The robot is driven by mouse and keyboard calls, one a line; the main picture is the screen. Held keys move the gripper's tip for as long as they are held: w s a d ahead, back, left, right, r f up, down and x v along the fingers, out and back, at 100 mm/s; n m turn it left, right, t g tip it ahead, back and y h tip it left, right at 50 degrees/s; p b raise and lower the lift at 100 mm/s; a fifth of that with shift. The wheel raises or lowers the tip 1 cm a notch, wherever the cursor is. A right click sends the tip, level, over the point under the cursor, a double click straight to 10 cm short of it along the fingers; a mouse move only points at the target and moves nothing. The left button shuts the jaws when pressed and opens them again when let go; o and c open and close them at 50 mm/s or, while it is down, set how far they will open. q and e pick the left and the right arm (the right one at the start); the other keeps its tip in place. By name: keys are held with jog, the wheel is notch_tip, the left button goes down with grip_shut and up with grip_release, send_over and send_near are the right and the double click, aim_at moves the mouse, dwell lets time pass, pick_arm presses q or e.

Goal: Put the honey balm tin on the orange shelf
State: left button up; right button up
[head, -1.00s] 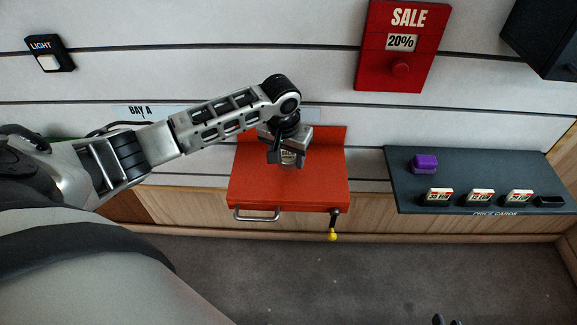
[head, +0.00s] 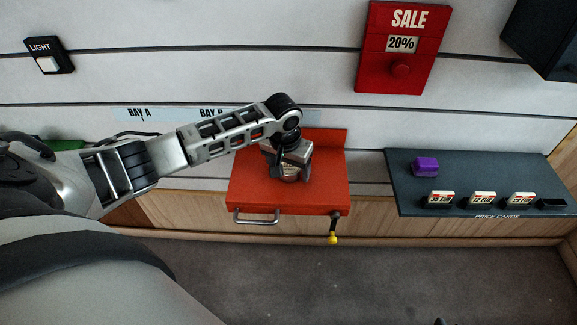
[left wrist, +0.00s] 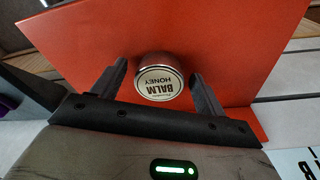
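The honey balm tin (head: 291,178) is a small round metal tin with a pale lid reading BALM HONEY; the lid also shows in the left wrist view (left wrist: 159,83). It appears to stand upright on the orange shelf (head: 252,180), toward the middle. My left gripper (head: 291,170) is low over the shelf with its fingers on either side of the tin. In the left wrist view, narrow orange gaps show between the tin and both fingers, so the gripper is open around it. The gripper hides part of the tin in the head view.
The orange shelf has a front handle (head: 256,217) and a yellow-tipped lever (head: 333,238). A dark shelf (head: 402,188) at the right bears a purple object (head: 425,167) and several price cards. A red sale sign (head: 400,45) and a light switch (head: 48,56) are on the wall.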

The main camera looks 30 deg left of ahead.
aim_at(286, 173)
pick_arm(q)
notch_tip(286, 173, up, 12)
jog(key=s+p, duration=0.2)
jog(key=s+d+f+m+t+h, duration=0.2)
jog(key=s+d+f, duration=0.1)
jog(key=d+f, duration=0.3)
jog(key=s+d+f+m+t+h, duration=0.1)
jog(key=s+d+f+h, duration=0.15)
jog(key=d, duration=0.65)
jog(key=s+d+r+t, duration=0.1)
jog(key=s+t, duration=0.5)
jog(key=s, duration=0.4)
jog(key=shift+s+d+r+m, duration=0.15)
jog(key=shift+s+r+m, duration=0.15)
